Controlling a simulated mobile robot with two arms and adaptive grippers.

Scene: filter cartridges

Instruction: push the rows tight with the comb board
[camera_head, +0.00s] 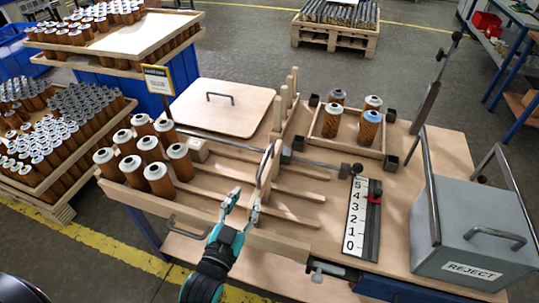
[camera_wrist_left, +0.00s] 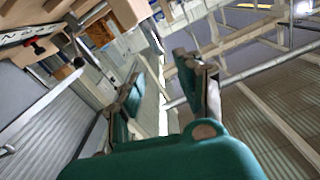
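Several brown filter cartridges (camera_head: 155,178) with pale caps stand upright, bunched at the left end of the slatted wooden tray (camera_head: 190,212). An upright wooden board, apparently the comb board (camera_head: 262,180), stands across the slats to their right, with bare slats (camera_head: 215,180) between it and the cartridges. My left gripper (camera_head: 243,205) is at the tray's front side, just in front of the board's near end. Its fingers are apart with nothing seen between them; they also show apart in the left wrist view (camera_wrist_left: 168,88). Contact with the board cannot be told. My right gripper is not in view.
A small tray (camera_head: 312,135) with several cartridges stands behind right. A number scale (camera_head: 357,217) with a red slider and a grey REJECT box (camera_head: 470,230) are to the right. A wooden lid (camera_head: 222,106) lies behind the slatted tray. Crates of cartridges stand at far left.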

